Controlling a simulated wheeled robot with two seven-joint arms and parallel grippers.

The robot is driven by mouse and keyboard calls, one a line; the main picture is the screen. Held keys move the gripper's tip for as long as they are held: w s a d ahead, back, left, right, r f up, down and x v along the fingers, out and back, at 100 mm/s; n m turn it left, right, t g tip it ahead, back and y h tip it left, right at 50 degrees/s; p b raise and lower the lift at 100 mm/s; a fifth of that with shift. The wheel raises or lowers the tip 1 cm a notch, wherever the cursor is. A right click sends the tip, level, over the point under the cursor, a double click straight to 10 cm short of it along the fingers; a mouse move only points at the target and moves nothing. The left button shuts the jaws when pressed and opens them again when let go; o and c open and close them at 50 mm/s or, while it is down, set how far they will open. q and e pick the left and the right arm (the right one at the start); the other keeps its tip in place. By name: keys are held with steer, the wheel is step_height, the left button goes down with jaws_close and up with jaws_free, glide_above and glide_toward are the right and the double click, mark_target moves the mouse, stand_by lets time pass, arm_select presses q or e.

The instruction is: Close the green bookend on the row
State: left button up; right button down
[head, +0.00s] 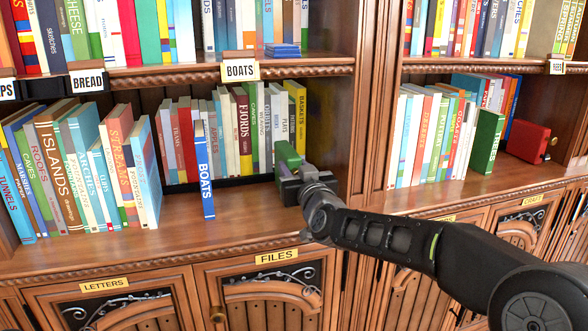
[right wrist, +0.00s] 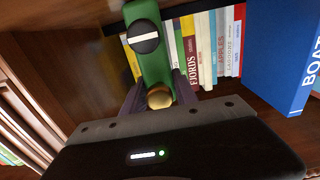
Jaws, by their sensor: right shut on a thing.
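The green bookend (head: 287,153) is at the right end of the middle shelf bay, in front of the row of books (head: 243,128). My right gripper (head: 290,174) is shut on it. In the right wrist view the green bookend (right wrist: 151,58) shows a dark and light round mark, and a brass knob (right wrist: 160,96) sits between my fingers (right wrist: 157,93). The row (right wrist: 212,45) stands behind it. The blue BOATS book (head: 204,172) stands upright at the shelf front, left of the bookend and apart from it. My left gripper is not in view.
Leaning books (head: 85,170) fill the left of this shelf (head: 245,203). A wooden upright (head: 368,120) stands close on the right. Beyond it are more books (head: 430,130) and a red block (head: 527,142). The shelf front between the BOATS book and my gripper is clear.

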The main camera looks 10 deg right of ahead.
stand_by(0.5)
steer(key=a+p, duration=0.6)
steer(key=a, duration=0.8)
steer(key=shift+s, duration=0.45)
steer(key=c, duration=1.2)
jaws_free()
steer(key=shift+o, duration=0.2)
steer(key=s, duration=0.8)
steer(key=shift+d, duration=0.3)
steer(key=shift+w, duration=0.1)
